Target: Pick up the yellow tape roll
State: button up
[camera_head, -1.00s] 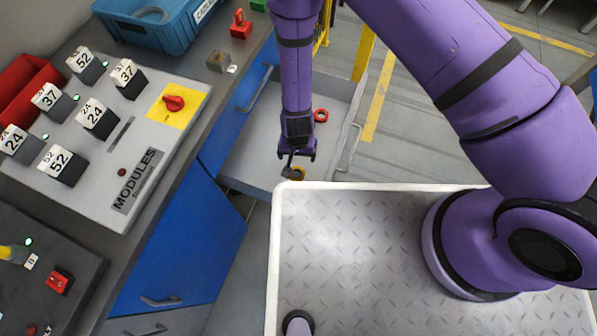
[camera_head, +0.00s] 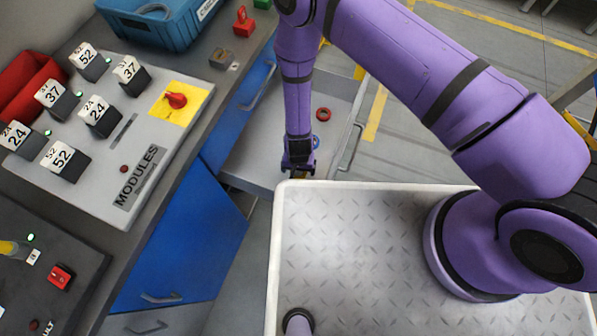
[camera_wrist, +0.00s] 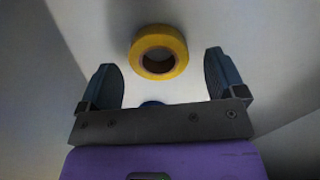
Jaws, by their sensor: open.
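The yellow tape roll (camera_wrist: 160,38) lies in an open grey drawer (camera_head: 255,150). In the wrist view it is at the upper middle, with its hole showing, between and slightly beyond my finger tips. My gripper (camera_wrist: 160,62) is open and empty, one finger to each side of the roll with gaps. In the head view my gripper (camera_head: 298,172) is low over the drawer's near end and hides most or all of the roll there.
A red roll (camera_head: 323,114) lies farther back in the drawer. A blue item (camera_head: 315,141) shows partly beside my gripper. The drawer's walls stand close by. A counter with a MODULES panel (camera_head: 140,180) and a blue bin (camera_head: 150,22) is at left.

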jog(key=shift+f, duration=0.6)
jog(key=c, duration=1)
